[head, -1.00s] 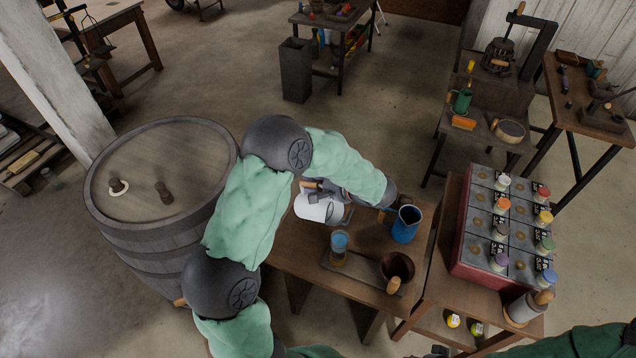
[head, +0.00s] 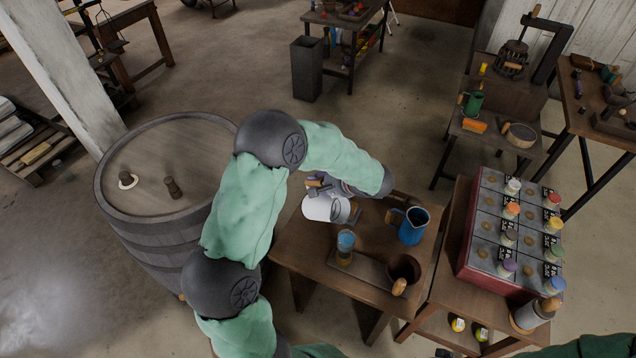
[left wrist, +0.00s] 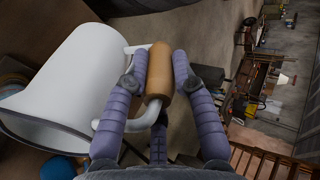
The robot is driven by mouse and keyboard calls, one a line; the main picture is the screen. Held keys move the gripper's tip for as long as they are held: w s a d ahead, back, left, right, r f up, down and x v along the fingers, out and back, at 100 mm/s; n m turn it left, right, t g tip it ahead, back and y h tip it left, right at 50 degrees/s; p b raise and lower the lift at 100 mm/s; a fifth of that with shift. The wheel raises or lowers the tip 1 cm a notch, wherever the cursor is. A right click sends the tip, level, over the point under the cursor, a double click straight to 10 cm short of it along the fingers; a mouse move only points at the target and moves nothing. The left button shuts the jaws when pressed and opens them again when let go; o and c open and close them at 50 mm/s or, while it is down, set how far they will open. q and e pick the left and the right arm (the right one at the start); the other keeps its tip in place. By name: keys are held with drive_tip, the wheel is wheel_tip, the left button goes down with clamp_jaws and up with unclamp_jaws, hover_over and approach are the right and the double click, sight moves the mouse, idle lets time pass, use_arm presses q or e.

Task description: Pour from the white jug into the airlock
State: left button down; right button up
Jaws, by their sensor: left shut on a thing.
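The white jug (head: 322,207) is in the air over the small wooden table, tipped over with its dark open mouth toward the right. My left gripper (head: 319,184) is shut on its wooden handle; the left wrist view shows the fingers (left wrist: 160,85) on both sides of the handle grip and the jug (left wrist: 75,80) at the left. A clear vessel with a blue band (head: 345,243), seemingly the airlock, stands on a board just below and right of the jug's mouth. No stream is visible, and the jug's inside cannot be made out. My right gripper is out of view.
A blue jug (head: 413,226) and a brown pot (head: 403,270) with a wooden handle stand right of the vessel on the table (head: 310,257). A large barrel (head: 160,210) stands to the left. A red crate (head: 480,279) with several capped bottles is at the right.

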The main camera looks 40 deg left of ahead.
use_arm(q)
drive_tip(key=shift+r+p, duration=1.05)
drive_tip(key=shift+r, duration=2.25)
